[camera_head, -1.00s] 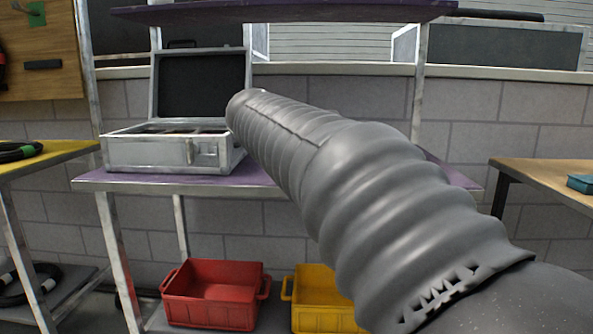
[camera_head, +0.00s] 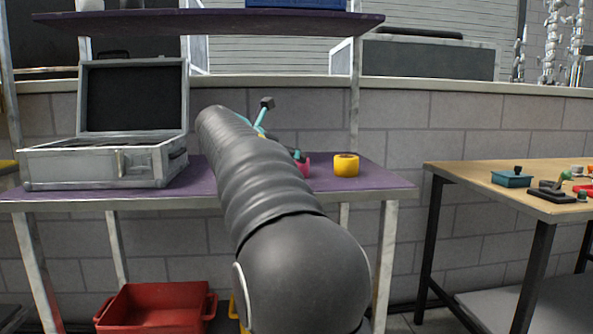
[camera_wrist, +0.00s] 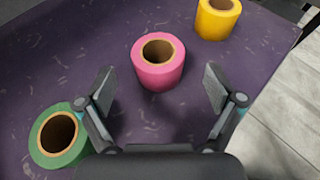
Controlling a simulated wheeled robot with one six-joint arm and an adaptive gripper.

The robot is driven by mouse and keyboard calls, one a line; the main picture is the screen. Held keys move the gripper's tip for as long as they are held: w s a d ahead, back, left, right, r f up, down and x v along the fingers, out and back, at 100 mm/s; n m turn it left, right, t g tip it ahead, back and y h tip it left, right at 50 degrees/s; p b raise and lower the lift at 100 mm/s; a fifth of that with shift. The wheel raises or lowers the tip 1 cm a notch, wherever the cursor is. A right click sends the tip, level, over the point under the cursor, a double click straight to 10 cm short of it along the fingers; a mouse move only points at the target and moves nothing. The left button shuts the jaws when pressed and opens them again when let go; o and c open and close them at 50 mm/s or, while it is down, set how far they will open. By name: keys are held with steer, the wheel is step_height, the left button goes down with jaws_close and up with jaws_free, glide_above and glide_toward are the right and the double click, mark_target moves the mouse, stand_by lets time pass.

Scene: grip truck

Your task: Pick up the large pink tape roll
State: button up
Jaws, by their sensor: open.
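In the wrist view a pink tape roll (camera_wrist: 157,73) stands on the purple shelf (camera_wrist: 60,60), hole facing up. My gripper (camera_wrist: 159,90) is open, with one finger on each side below the roll in the picture and nothing between the pads. The roll lies just beyond the fingertips, roughly centred between them. In the head view only a sliver of the pink roll (camera_head: 304,167) shows to the right of my arm, which hides the rest. My gripper is mostly hidden behind the arm there.
A yellow tape roll (camera_wrist: 217,15) stands beyond the pink one, near the shelf edge. A green tape roll (camera_wrist: 60,139) is at the lower left, near my left finger. An open silver case (camera_head: 100,163) sits left on the shelf. An upper shelf (camera_head: 210,22) hangs above.

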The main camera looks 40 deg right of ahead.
steer(key=shift+b+x, duration=0.5)
steer(key=shift+x, duration=2.25)
steer(key=shift+w, duration=0.1)
steer(key=c, duration=1.3)
